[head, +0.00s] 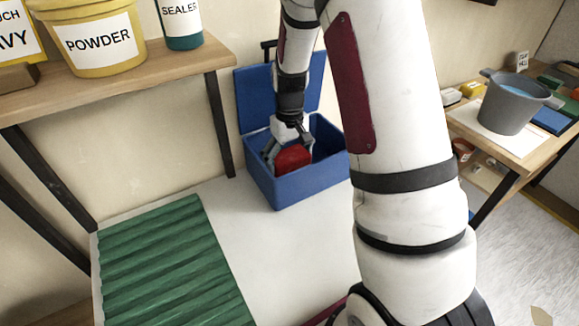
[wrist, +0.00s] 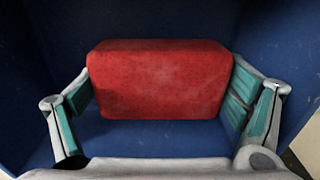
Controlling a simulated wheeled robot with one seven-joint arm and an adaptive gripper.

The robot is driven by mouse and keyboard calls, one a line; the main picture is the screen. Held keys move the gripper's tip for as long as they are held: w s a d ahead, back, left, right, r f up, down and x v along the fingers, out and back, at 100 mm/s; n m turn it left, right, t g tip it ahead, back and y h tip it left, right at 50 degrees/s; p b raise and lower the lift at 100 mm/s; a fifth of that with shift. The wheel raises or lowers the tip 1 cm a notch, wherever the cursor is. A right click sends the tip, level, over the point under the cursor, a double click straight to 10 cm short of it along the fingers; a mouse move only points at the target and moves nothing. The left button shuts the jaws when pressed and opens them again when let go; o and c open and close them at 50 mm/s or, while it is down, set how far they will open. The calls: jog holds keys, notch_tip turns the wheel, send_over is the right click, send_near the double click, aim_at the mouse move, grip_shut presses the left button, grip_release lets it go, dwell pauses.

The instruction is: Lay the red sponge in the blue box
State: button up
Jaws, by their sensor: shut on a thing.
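The red sponge (head: 293,158) is between the fingers of my gripper (head: 286,150), inside the open blue box (head: 305,187). In the wrist view the sponge (wrist: 160,80) spans the gap between the two teal-padded fingers of my gripper (wrist: 160,103), which are shut on it. The blue inner walls of the box (wrist: 280,40) surround it, and blue floor shows below the sponge. I cannot tell whether the sponge touches the box floor. The box's lid (head: 253,98) stands open at the back.
A green corrugated mat (head: 165,265) lies left of the box on a white surface (head: 275,250). A wooden shelf (head: 150,70) at left holds a powder bucket (head: 95,35) and a sealer bottle (head: 180,22). A right table (head: 500,140) holds a grey bucket (head: 510,105).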

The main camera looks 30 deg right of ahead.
jog(key=shift+f, duration=1.45)
jog(key=shift+f, duration=0.1)
jog(key=shift+f, duration=0.1)
jog(key=o, duration=0.9)
